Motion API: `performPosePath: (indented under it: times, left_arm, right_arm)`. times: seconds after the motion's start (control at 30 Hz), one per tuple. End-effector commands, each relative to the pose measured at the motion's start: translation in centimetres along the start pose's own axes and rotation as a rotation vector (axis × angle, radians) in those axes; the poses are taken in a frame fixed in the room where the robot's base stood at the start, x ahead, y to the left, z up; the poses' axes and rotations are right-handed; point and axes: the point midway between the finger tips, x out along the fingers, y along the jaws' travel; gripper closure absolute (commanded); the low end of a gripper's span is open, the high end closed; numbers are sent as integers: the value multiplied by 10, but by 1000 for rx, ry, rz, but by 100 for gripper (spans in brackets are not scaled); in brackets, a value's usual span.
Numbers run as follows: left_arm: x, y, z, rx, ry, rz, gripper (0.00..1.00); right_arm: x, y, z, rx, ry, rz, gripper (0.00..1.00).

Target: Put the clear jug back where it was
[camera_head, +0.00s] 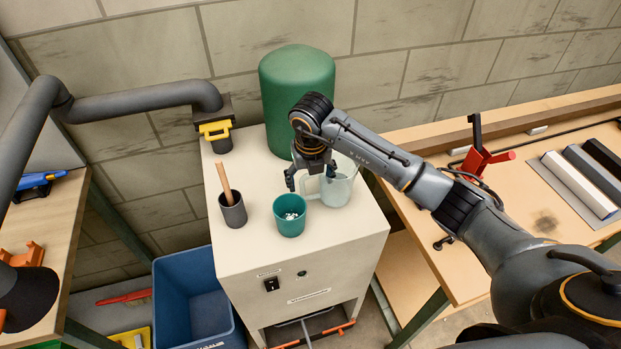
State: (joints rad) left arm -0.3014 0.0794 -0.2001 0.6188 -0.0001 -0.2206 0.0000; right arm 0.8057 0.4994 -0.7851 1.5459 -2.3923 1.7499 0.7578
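The clear jug (338,188) stands upright on the top of the pale cabinet (258,253), at its right side. Its handle (310,190) points left, toward the teal cup. My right gripper (311,178) is just above and beside the jug's handle and rim, pointing down. Its fingers look spread, one left of the handle and one by the jug's rim; I cannot tell whether either touches the jug. The teal cup (290,223) stands in front of the jug and holds small white pieces. My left gripper is not in view.
A dark cup with a wooden stick (233,212) stands left of the teal cup. A green cylinder (296,88) stands behind the gripper. A grey pipe with a yellow clamp (216,130) is at the back left. A blue bin (197,298) is below. A wooden bench (545,215) is at right.

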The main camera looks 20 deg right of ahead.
Motion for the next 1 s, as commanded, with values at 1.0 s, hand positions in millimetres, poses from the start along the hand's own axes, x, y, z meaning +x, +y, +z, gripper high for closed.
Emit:
performPosePath:
  times: [1.0]
  left_arm:
    - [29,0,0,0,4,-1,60]
  right_arm:
    - [-122,0,1,0,0,-1,24]
